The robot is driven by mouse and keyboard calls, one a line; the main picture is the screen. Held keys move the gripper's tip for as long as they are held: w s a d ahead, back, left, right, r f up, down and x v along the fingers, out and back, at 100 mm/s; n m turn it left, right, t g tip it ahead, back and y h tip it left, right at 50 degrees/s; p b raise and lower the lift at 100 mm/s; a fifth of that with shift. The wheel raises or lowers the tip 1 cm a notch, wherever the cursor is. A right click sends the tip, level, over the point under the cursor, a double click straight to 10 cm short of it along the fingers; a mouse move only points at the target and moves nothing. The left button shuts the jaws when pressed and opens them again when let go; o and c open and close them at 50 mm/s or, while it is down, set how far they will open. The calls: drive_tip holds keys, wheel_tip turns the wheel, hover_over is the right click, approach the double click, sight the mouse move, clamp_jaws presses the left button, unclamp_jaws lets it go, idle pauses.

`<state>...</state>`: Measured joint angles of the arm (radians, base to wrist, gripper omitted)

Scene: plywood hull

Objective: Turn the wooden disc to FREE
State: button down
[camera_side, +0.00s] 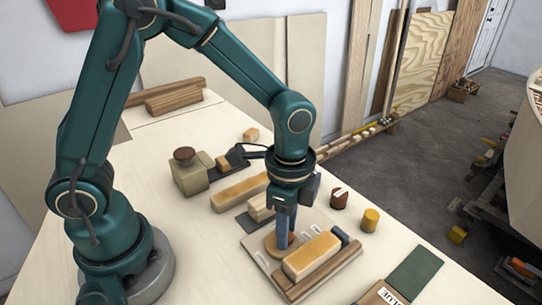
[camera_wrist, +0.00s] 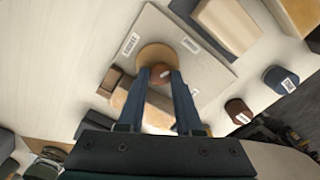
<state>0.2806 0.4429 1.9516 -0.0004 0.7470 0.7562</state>
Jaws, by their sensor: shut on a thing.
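The round wooden disc (camera_side: 271,246) lies on a pale plate (camera_side: 253,249) on the bench. In the wrist view the disc (camera_wrist: 156,53) shows just beyond my fingertips, with a reddish-brown knob (camera_wrist: 159,73) between them. My gripper (camera_side: 284,243) points down over the disc, and its blue fingers (camera_wrist: 160,80) are shut on the knob. Two small white labels, one left (camera_wrist: 130,43) and one right (camera_wrist: 190,45) of the disc, are on the plate. Their words are too small to read surely, and I cannot tell which way the disc points.
A light wooden block (camera_side: 312,256) lies close to the disc's right, beside a brown strip (camera_side: 325,272). A brown cylinder (camera_side: 339,198) and a yellow one (camera_side: 370,220) stand beyond. The bench front left is clear.

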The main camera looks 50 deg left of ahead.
drive_tip(key=c, duration=0.6)
unclamp_jaws()
drive_tip(key=shift+r, duration=2.6)
drive_tip(key=shift+w+a+r, duration=0.15)
drive_tip(key=shift+r, duration=0.1)
drive_tip(key=s+a+r+n+t, duration=0.2)
drive_tip(key=s+n, duration=0.1)
drive_tip(key=n, duration=0.1)
drive_tip(key=s+a+r+n+t, duration=0.1)
drive_tip(key=s+a+r+n, duration=0.1)
drive_tip(key=s+n, duration=0.1)
drive_tip(key=s+a+r+n+t, duration=0.2)
drive_tip(key=s+a+r+n, duration=0.1)
drive_tip(key=n, duration=0.1)
drive_tip(key=shift+n+t, duration=0.3)
drive_tip(key=shift+n, duration=0.1)
